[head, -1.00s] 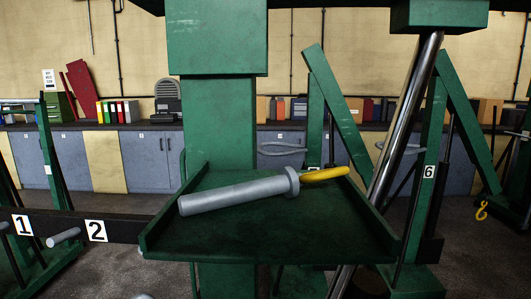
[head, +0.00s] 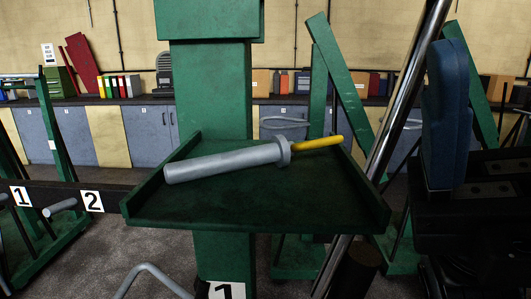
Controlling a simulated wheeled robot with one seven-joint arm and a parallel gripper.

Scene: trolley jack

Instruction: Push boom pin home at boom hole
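The boom pin (head: 225,163) is a grey cylinder with a wide collar and a yellow handle (head: 318,143) at its right end. It lies on its side on a green tray (head: 260,212) fixed to a green post (head: 213,95). My gripper (head: 448,115), a blue pad on a dark body, is at the right edge, close to the camera. It is well right of the pin and apart from it. Only part of it shows, so I cannot tell how far its fingers are parted. I cannot make out the boom hole in this view.
A shiny steel rod (head: 408,95) slants between the tray and my gripper. Green frames stand behind it. Left are a dark rail with number plates 1 and 2 (head: 92,201) and a grey peg (head: 60,206). A bent grey bar (head: 150,275) is low in front. Cabinets (head: 148,124) line the wall.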

